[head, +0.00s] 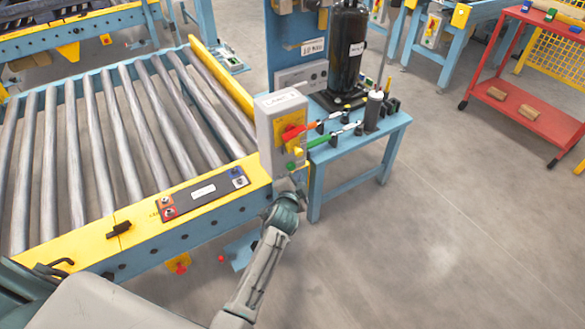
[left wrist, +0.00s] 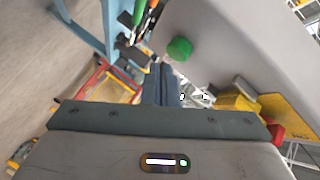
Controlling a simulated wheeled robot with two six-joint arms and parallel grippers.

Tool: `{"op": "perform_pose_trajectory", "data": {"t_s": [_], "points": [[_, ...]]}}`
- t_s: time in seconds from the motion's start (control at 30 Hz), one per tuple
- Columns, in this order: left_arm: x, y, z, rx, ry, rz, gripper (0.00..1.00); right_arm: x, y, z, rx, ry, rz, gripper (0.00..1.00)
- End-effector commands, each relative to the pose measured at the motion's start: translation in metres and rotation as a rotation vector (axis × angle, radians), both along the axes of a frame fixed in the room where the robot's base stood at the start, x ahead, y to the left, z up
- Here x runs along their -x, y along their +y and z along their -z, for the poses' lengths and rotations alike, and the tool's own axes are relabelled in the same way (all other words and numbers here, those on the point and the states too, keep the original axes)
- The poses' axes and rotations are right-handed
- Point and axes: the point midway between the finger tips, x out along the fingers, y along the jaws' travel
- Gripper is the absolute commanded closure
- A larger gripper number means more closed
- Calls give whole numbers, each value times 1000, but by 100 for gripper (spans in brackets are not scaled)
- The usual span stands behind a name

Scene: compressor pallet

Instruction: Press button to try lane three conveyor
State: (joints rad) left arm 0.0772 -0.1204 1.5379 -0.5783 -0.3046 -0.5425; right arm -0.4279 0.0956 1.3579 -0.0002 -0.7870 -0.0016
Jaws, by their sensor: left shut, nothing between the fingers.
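The grey control box (head: 282,125) stands upright at the corner of the roller conveyor (head: 140,226), with a label on top. My left gripper (head: 297,180) is just below the button. In the left wrist view, its dark fingers (left wrist: 165,72) are together and empty, with tips close to the green button (left wrist: 179,49). I cannot tell whether they touch it. My right gripper is out of view.
A panel with buttons (head: 200,192) lies on the conveyor's yellow rail. A red cart (head: 530,85) stands far right. Open floor lies in front.

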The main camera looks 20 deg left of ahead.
Motion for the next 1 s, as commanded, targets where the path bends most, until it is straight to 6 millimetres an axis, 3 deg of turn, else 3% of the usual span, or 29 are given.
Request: {"op": "perform_pose_trajectory", "data": {"t_s": [0.17, 0.47, 0.7, 1.0], "points": [[2, -3, 0, 1, 1, 0, 100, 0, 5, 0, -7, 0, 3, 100], [20, -26, 1, 2, 1, 1, 100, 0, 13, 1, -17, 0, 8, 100], [30, -39, 0, 1, 0, 0, 100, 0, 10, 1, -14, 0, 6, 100], [31, -39, 0, 0, 0, 0, 100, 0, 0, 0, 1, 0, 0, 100]]}}
